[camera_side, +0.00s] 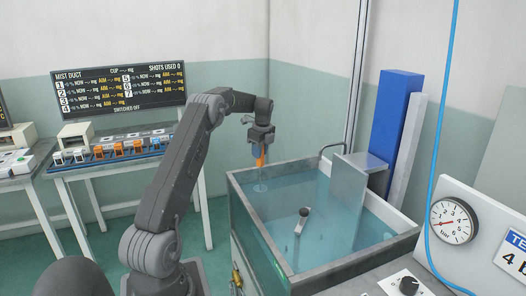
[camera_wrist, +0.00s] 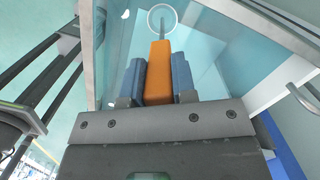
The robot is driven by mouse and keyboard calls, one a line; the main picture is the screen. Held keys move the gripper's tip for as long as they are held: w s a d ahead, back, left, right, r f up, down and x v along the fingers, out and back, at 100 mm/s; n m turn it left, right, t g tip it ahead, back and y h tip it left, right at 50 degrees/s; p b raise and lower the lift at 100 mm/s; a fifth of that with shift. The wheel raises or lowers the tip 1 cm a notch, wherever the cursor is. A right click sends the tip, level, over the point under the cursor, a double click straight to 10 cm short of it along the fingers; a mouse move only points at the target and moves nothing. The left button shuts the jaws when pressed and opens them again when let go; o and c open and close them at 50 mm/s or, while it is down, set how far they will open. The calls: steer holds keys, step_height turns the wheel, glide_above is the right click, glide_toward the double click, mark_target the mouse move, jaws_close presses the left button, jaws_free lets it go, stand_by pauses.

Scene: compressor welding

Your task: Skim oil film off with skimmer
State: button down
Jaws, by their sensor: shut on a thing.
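My gripper (camera_side: 258,152) is shut on the orange handle of the skimmer (camera_side: 259,161) and points down over the left back part of the water tank (camera_side: 262,250). In the wrist view the orange skimmer handle (camera_wrist: 159,68) sits between the blue finger pads of my gripper (camera_wrist: 159,80). The skimmer's thin stem ends in a pale ring, low over the tank. I cannot tell whether the ring touches the water (camera_side: 330,225). An oil film cannot be clearly made out on the surface.
A grey upright plate (camera_side: 345,190) stands in the tank right of the skimmer. A dark-topped rod (camera_side: 303,213) rises near the middle. A tall blue block (camera_side: 396,115) is behind on the right. A pressure gauge (camera_side: 453,222) and hanging blue hose (camera_side: 447,100) are at right.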

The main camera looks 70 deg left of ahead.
steer(key=shift+s, duration=2.2)
step_height(320, 180, up, 12)
steer(key=shift+w+d, duration=0.1)
stand_by(1.0)
